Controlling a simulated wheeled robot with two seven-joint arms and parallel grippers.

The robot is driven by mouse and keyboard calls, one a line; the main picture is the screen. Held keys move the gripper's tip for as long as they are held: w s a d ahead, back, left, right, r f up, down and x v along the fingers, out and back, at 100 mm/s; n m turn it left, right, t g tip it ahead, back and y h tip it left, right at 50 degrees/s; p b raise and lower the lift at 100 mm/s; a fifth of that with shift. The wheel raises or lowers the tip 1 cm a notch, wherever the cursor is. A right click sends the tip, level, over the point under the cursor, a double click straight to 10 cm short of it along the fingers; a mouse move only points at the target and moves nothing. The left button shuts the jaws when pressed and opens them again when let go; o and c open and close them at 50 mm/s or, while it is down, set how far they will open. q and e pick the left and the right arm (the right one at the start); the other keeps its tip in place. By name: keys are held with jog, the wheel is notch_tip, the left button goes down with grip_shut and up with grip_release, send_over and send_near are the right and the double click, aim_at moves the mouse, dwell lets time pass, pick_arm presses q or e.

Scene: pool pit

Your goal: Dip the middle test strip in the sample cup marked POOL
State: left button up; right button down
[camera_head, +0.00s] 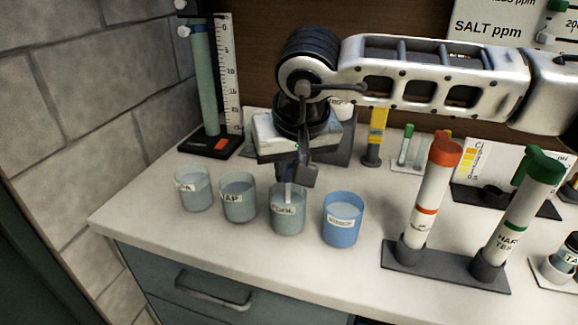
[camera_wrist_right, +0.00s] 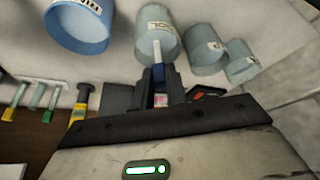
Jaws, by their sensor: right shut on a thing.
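My right gripper (camera_head: 297,178) points down above the POOL cup (camera_head: 288,218) and is shut on the blue end of a slim white test strip (camera_wrist_right: 157,50). The strip hangs downward and its lower part shows at the cup's mouth. I cannot tell whether its tip touches the liquid. The POOL cup is clear, upright and filled with pale liquid; it also shows in the right wrist view (camera_wrist_right: 151,24). Slim pieces with coloured ends (camera_head: 406,145) stand in a small white rack at the back. My left gripper is not in view.
Two labelled clear cups (camera_head: 239,203) (camera_head: 194,190) stand left of POOL, and a blue cup (camera_head: 342,224) close on its right. Tall capped tubes (camera_head: 424,205) (camera_head: 512,225) stand in a dark holder at right. A ruler stand (camera_head: 210,143) is at back left. The counter's front edge is near the cups.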

jog(key=shift+f, duration=0.15)
jog(key=shift+f+b, duration=0.5)
jog(key=shift+b, duration=0.1)
jog(key=shift+f+b, duration=0.5)
jog(key=shift+f, duration=0.05)
dwell(0.9)
